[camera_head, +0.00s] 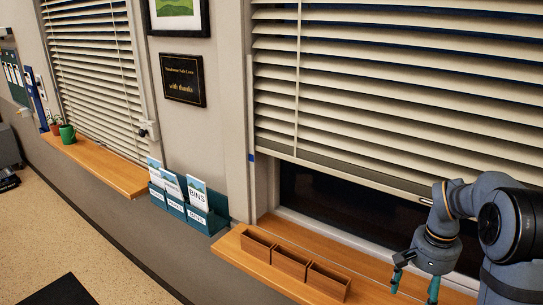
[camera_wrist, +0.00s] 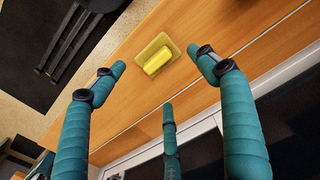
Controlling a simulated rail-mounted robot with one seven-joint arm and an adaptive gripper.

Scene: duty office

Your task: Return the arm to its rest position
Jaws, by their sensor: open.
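My gripper (camera_head: 414,283) is at the lower right of the head view, low in front of the window, over the right part of the wooden sill. Its teal fingers are spread apart, with nothing between them. In the wrist view my gripper (camera_wrist: 158,75) also shows its fingers wide open. My arm is bent at the right edge of the head view.
A wooden three-part box (camera_head: 290,264) stands on the near sill (camera_head: 236,254), left of my gripper. The window blind (camera_head: 390,95) hangs close behind my arm. A teal leaflet rack (camera_head: 205,222) is on the wall. A green mug (camera_head: 68,134) stands on the far sill (camera_head: 115,172).

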